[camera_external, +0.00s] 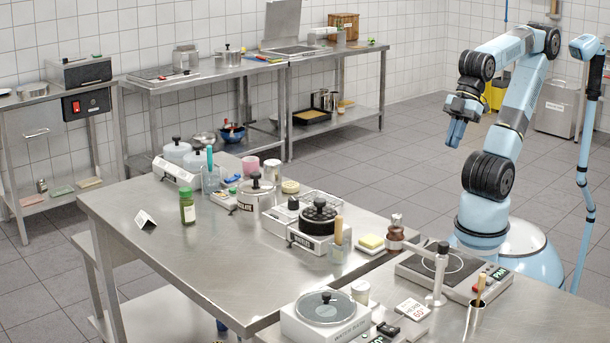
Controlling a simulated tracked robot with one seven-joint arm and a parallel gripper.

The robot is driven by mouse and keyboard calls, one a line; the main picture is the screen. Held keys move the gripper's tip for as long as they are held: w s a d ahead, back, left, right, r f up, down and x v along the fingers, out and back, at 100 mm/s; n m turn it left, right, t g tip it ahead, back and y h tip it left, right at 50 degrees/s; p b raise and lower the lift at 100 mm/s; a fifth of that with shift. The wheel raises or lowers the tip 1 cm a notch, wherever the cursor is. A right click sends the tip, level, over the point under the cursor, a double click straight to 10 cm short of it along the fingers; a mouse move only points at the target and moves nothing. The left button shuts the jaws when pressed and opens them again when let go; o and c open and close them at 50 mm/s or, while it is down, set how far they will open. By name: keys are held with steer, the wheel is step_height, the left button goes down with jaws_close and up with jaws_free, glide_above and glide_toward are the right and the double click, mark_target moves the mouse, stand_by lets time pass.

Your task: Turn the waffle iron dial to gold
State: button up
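What looks like the waffle iron (319,217) has a round black ridged top with a knob and sits on a pale metal base near the right end of the long steel table. There is small dark lettering on its front, too small to read for certain. I cannot make out the dial or its setting at this size. My gripper (456,136) hangs in the air above the floor, to the right of and beyond the table, pointing down, well apart from the waffle iron. Its blue fingers look close together; I cannot tell whether they are shut.
A hotplate (455,268) stands nearer my base. The table's front left is mostly bare.

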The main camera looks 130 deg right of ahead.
steer(key=shift+o, duration=0.7)
steer(key=shift+w+d+r, duration=0.15)
steer(key=shift+w+r, duration=0.05)
steer(key=shift+w, duration=0.1)
steer(key=o, duration=0.8)
steer(key=shift+n+g+h, duration=0.4)
steer(key=shift+n+g, duration=0.2)
steer(key=shift+g, duration=0.3)
steer(key=w+d+r, duration=0.1)
steer(key=w, duration=0.2)
steer(key=w+d, duration=0.2)
steer(key=w, duration=0.1)
steer(key=w+d+r, duration=0.1)
steer(key=w, duration=0.2)
steer(key=shift+d+r, duration=0.35)
steer(key=shift+d, duration=0.05)
steer(key=shift+c, duration=0.2)
steer(key=shift+o, duration=0.3)
steer(key=w+d+n+g, duration=0.1)
steer(key=w+d, duration=0.5)
steer(key=w, duration=0.1)
steer(key=shift+w+d, duration=0.25)
steer(key=shift+d, duration=0.1)
steer(key=n+g, duration=0.2)
steer(key=g, duration=0.1)
glide_above(293, 199)
step_height(293, 199, down, 9)
steer(key=shift+y, duration=0.4)
step_height(293, 199, down, 13)
steer(key=shift+s+d, duration=0.1)
